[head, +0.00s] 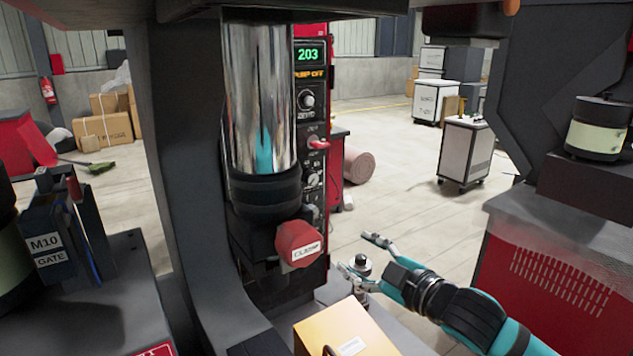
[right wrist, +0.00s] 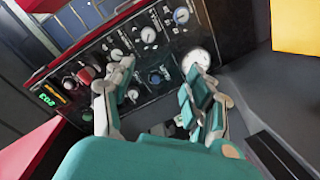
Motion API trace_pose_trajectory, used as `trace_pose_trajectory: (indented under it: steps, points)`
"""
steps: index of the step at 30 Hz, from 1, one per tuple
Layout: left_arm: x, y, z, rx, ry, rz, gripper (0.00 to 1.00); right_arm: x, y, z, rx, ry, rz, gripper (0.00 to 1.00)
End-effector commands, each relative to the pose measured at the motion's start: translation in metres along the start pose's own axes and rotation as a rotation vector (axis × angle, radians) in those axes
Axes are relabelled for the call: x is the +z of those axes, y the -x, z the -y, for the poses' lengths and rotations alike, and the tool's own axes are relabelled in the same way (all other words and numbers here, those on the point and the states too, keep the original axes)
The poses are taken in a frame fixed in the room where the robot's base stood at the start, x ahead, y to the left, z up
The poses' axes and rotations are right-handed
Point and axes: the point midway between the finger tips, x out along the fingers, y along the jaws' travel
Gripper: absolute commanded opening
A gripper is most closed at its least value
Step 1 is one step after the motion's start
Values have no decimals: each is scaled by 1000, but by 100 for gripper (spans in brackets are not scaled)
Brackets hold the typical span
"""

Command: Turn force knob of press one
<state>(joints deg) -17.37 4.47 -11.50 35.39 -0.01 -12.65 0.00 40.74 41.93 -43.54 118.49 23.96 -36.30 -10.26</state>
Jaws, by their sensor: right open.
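Press one appears to be the dark press in the middle of the head view, with a chrome cylinder (head: 258,95) and a red-edged control panel (head: 313,118). The panel has a green "203" display (head: 308,55), a round knob (head: 306,99) and smaller controls below. I cannot tell which is the force knob. My right gripper (head: 358,253) is open and empty, low and right of the panel. In the right wrist view, the open fingers of my right gripper (right wrist: 156,75) frame part of the tilted panel, with a dark knob (right wrist: 155,78) seen between them. Contact cannot be seen. My left gripper is out of view.
A red "CLAMP" cap (head: 298,243) sticks out below the cylinder. An orange box (head: 345,330) stands at the front. A red machine (head: 560,265) stands at right. Open floor (head: 400,200) lies behind my right arm.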

Motion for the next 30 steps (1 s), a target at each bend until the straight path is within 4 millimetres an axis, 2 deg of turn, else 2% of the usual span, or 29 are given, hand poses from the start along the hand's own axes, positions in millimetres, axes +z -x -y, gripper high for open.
trace_pose_trajectory:
  steps: [1,3,6,9,13,17,30]
  points:
    - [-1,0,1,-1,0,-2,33,-8,-1,-22,21,47,-26,55]
    - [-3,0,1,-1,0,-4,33,-17,-1,-44,41,92,-60,55]
    - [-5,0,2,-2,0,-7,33,-26,0,-65,61,132,-92,55]
    - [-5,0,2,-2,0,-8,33,-30,1,-75,72,151,-108,55]
    - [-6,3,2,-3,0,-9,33,-33,-7,-78,74,153,-113,55]
    - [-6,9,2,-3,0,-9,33,-37,-26,-80,73,152,-114,55]
    - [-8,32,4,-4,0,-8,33,-49,-122,-86,73,153,-112,55]
